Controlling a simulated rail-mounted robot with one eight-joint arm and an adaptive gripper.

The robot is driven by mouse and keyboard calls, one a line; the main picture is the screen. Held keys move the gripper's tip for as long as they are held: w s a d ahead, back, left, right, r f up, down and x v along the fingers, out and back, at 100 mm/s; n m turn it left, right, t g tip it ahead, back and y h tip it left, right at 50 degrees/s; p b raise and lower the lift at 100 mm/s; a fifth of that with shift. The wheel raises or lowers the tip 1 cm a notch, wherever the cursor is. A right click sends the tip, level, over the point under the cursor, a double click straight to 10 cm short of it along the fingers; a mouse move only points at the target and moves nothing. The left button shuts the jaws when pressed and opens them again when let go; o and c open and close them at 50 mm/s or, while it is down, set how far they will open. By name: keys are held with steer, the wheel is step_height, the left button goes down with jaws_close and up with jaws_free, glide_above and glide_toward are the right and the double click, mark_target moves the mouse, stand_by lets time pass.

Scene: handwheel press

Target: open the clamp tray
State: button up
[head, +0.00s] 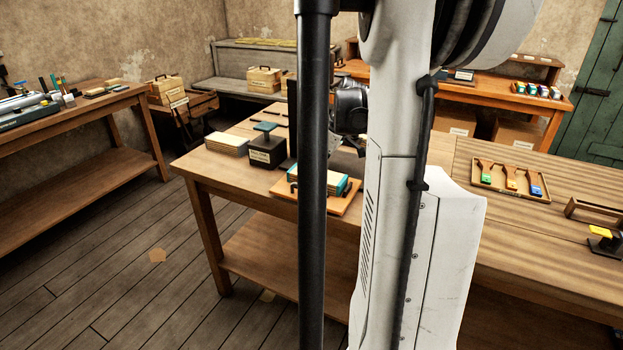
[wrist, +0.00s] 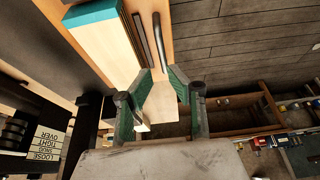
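In the head view, a light wooden tray (head: 345,206) lies at the table's near edge, with a teal-topped block or stack (head: 337,182) on it; I take it for the clamp tray. A dark handle (head: 292,187) stands at its left end. In the wrist view, the tray board (wrist: 187,22), the pale teal-edged block (wrist: 108,45) and the dark bar handle (wrist: 158,42) show. My gripper (wrist: 161,80) is open, its green-padded fingers apart near the handle's end. I cannot tell whether they touch it. The head view hides the fingertips behind my column.
A dark press part with a label (wrist: 47,142) stands at the left of the wrist view. A brush tray (head: 510,194) lies to the right. Open floor (head: 130,270) is at left.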

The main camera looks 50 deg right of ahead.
steer(key=v, duration=0.5)
steer(key=shift+s+r, duration=0.1)
steer(key=shift+r, duration=0.25)
steer(key=w+a+r+m, duration=0.1)
steer(key=w+a+r, duration=0.15)
steer(key=a, duration=1.25)
steer(key=w+a+r+m, duration=0.1)
steer(key=w+a+r, duration=0.15)
steer(key=a, duration=1.25)
steer(key=s+a+f+t, duration=0.1)
steer(key=s+a+f, duration=0.1)
steer(key=s+a, duration=0.3)
steer(key=s+a+f+t, duration=0.1)
steer(key=s+a+f, duration=0.2)
steer(key=s+a, duration=0.3)
steer(key=a, duration=0.4)
steer(key=shift+a+f+t+h, duration=0.2)
steer(key=shift+f+t+h, duration=0.1)
steer(key=shift+f+h, duration=0.1)
